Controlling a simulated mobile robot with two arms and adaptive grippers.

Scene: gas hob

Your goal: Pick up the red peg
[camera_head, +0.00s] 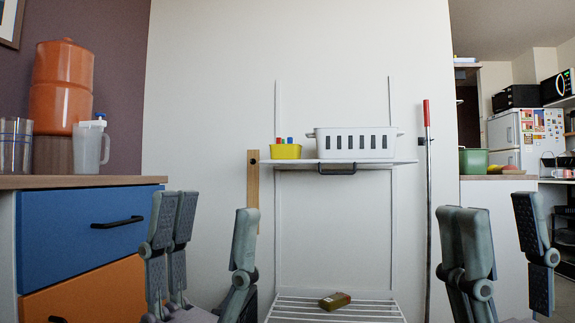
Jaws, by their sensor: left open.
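A small red peg (278,141) shows only its top above the rim of a yellow bin (284,152). A blue peg (290,140) stands beside it on the right, and the bin hides their lower parts. The bin stands at the left end of a white wall shelf (368,161). My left gripper (211,206) is at the lower left with its fingers spread and nothing between them. It appears lower in the picture than the bin and apart from it. My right gripper (496,204) is at the lower right, also spread and empty.
A white slotted basket (355,143) stands right of the bin. A black-handled object (337,169) shows at the shelf's front edge. A red-topped pole (427,150) stands right of the shelf. A lower rack (330,310) holds a small box (335,301). A blue-drawer cabinet (75,238) is at left.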

